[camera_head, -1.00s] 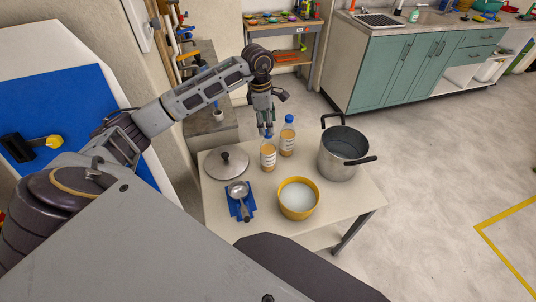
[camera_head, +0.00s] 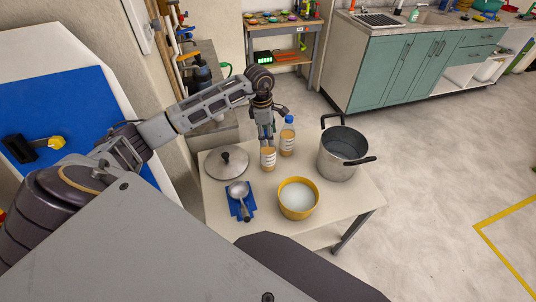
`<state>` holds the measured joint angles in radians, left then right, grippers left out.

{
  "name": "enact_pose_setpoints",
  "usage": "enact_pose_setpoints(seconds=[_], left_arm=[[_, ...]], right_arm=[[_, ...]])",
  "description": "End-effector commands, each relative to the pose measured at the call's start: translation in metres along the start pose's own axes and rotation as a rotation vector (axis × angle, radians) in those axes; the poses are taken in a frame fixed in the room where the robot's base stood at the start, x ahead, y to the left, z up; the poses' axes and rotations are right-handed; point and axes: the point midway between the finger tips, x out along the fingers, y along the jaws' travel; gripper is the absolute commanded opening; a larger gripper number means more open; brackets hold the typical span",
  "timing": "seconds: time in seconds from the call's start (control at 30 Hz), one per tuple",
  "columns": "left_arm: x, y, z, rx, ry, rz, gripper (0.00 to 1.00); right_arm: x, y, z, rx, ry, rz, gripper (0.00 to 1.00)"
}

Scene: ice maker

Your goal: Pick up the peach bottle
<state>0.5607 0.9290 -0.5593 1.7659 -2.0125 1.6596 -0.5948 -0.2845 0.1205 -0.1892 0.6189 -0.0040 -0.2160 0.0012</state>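Two bottles of peach-coloured liquid stand upright on the small white table (camera_head: 232,232). The left bottle (camera_head: 268,159) has a white label, and its top is hidden behind my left gripper. The right bottle (camera_head: 287,144) has a blue cap and stands close beside it, slightly farther back. My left gripper (camera_head: 267,140) points down from above, with its fingers at the top of the left bottle. It is too small to tell whether the fingers are apart or closed on it. My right gripper is not in view.
A steel pot (camera_head: 342,152) stands right of the bottles. A yellow bowl (camera_head: 298,198) of white contents is in front. A metal lid (camera_head: 227,162) and a scoop (camera_head: 239,192) on a blue cloth lie to the left. A shelf bench (camera_head: 282,28) stands behind.

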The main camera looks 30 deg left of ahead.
Motion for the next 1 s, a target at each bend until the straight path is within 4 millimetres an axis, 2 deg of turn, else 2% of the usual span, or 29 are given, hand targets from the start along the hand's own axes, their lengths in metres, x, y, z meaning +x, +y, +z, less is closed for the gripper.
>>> enact_pose_setpoints(seconds=[0.27, 0.6, 0.7, 1.0], left_arm=[[-0.0004, 0.0001, 0.0, 0.0, 0.0, 0.0, 0.53], [-0.0005, 0.0001, -0.0001, 0.0, 0.0, 0.0, 0.1], [-0.0005, 0.0001, -0.0001, 0.0, 0.0, 0.0, 0.0], [-0.0016, 0.0006, 0.0003, 0.0, -0.001, 0.002, 0.0]], right_arm=[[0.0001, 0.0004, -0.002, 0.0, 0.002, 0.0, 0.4], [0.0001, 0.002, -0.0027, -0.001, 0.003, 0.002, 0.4], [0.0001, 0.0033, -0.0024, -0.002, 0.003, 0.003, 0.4], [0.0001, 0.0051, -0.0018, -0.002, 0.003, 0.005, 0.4]])
